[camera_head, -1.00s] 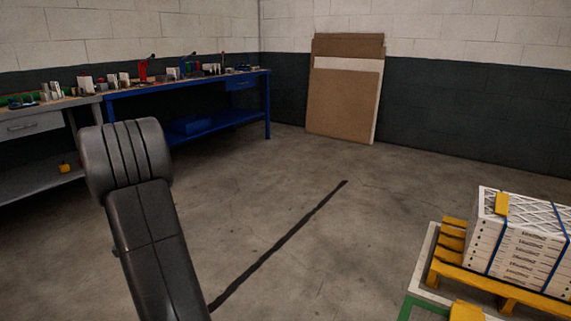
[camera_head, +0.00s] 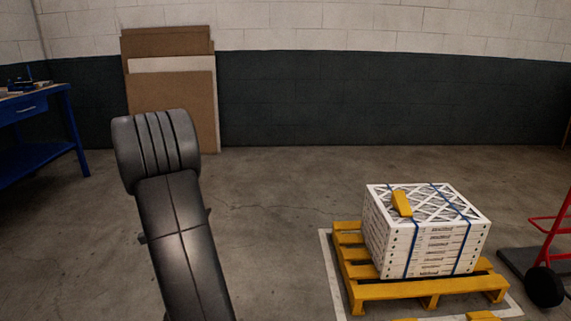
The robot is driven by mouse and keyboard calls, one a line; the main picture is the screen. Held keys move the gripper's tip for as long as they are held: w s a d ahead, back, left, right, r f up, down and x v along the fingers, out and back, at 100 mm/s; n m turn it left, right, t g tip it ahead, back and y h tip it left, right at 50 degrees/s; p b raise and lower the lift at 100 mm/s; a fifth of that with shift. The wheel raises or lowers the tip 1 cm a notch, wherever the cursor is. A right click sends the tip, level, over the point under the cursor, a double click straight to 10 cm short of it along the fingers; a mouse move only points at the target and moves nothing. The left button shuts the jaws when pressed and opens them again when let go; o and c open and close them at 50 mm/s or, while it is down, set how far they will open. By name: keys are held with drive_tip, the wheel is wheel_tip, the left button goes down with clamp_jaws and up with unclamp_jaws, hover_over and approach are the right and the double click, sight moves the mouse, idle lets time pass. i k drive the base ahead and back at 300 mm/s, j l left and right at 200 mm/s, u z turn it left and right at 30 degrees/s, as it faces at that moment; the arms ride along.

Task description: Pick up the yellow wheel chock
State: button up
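A yellow wedge-like block (camera_head: 402,203), which looks like the wheel chock, lies on top of the strapped stack of white filter boxes (camera_head: 425,245). The stack sits on a yellow pallet (camera_head: 430,290) at the lower right. Another yellow piece (camera_head: 482,316) shows at the bottom edge, cut off by the frame, so I cannot tell what it is. My dark arm link rises at the left of centre, apart from the pallet. My gripper is not in view.
A red hand truck (camera_head: 548,245) with a black wheel stands at the right edge, beside the pallet. Cardboard sheets (camera_head: 170,105) lean on the back wall. A blue workbench (camera_head: 45,125) is at the left. The middle floor is clear.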

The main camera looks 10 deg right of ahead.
sight(399, 201)
drive_tip(key=i, duration=0.75)
drive_tip(key=i+j+z, duration=0.1)
drive_tip(key=i, duration=0.6)
drive_tip(key=i+z, duration=0.2)
drive_tip(key=z, duration=0.2)
drive_tip(key=i+z, duration=0.2)
drive_tip(key=z, duration=0.2)
drive_tip(key=i+j+z, duration=0.2)
drive_tip(key=z, duration=0.25)
drive_tip(key=i+j+z, duration=0.15)
drive_tip(key=z, duration=0.25)
drive_tip(key=i+j+z, duration=0.1)
drive_tip(key=z, duration=0.35)
drive_tip(key=i+j+z, duration=0.15)
drive_tip(key=i+z, duration=0.15)
drive_tip(key=z, duration=0.15)
drive_tip(key=i+j+z, duration=0.15)
drive_tip(key=z, duration=0.3)
drive_tip(key=i+j+z, duration=0.1)
drive_tip(key=j+z, duration=0.35)
drive_tip(key=i+j+z, duration=0.1)
drive_tip(key=z, duration=0.15)
